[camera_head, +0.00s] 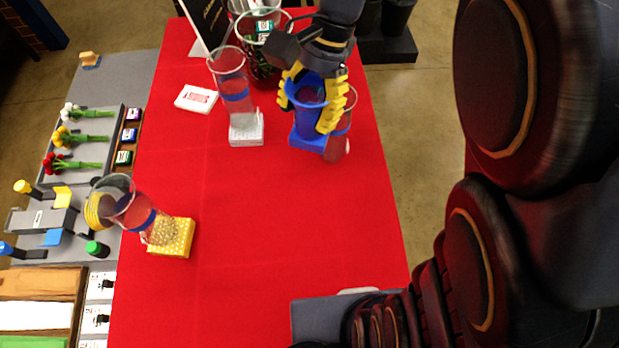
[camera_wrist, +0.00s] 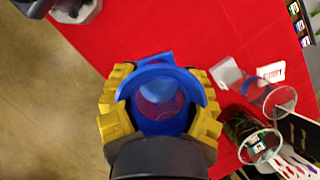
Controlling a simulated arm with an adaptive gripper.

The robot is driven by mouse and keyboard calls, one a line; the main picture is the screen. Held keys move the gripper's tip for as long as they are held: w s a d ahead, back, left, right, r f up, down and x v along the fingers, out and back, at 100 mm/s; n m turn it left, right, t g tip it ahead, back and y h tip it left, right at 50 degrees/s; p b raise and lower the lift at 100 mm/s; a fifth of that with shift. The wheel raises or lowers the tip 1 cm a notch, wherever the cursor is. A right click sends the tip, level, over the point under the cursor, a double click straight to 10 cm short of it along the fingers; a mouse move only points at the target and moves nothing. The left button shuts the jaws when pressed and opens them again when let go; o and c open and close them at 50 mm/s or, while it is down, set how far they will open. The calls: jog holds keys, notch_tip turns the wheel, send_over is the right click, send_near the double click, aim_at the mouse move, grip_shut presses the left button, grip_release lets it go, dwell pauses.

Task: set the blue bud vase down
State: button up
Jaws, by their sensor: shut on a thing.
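The blue bud vase (camera_head: 307,120) is upright between the yellow fingers of my gripper (camera_head: 305,112), which is shut on it. In the wrist view the vase (camera_wrist: 158,122) shows its wide blue rim and open mouth, with a yellow finger on each side. A flat blue block (camera_head: 307,141) shows directly below the vase, and its corner also shows past the rim in the wrist view (camera_wrist: 154,59). The vase's bottom is partly hidden, so I cannot tell whether it touches the block.
A clear glass (camera_head: 338,140) is close to the right of the vase. A blue-banded glass vase (camera_head: 231,82) is by a white block (camera_head: 246,130), another (camera_head: 138,212) by a yellow dotted block (camera_head: 174,238). The middle of the red cloth (camera_head: 285,225) is clear.

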notch_tip(320, 180, down, 26)
jog(key=shift+r, duration=0.1)
dwell(0.5)
jog(key=shift+f, duration=0.2)
jog(key=o, duration=1.1)
jog(key=v, duration=1.1)
jog(key=s+d+r+n+t+h, duration=0.1)
jog(key=s+d+r+n, duration=0.1)
jog(key=s+r+n, duration=0.2)
jog(key=s+d+r+n+h, duration=0.2)
jog(key=s+r+n, duration=0.3)
jog(key=s+r, duration=0.6)
jog(key=s, duration=0.3)
jog(key=shift+d+r+t+h, duration=0.3)
jog(key=shift+d+r+t, duration=0.05)
jog(key=shift+t, duration=0.05)
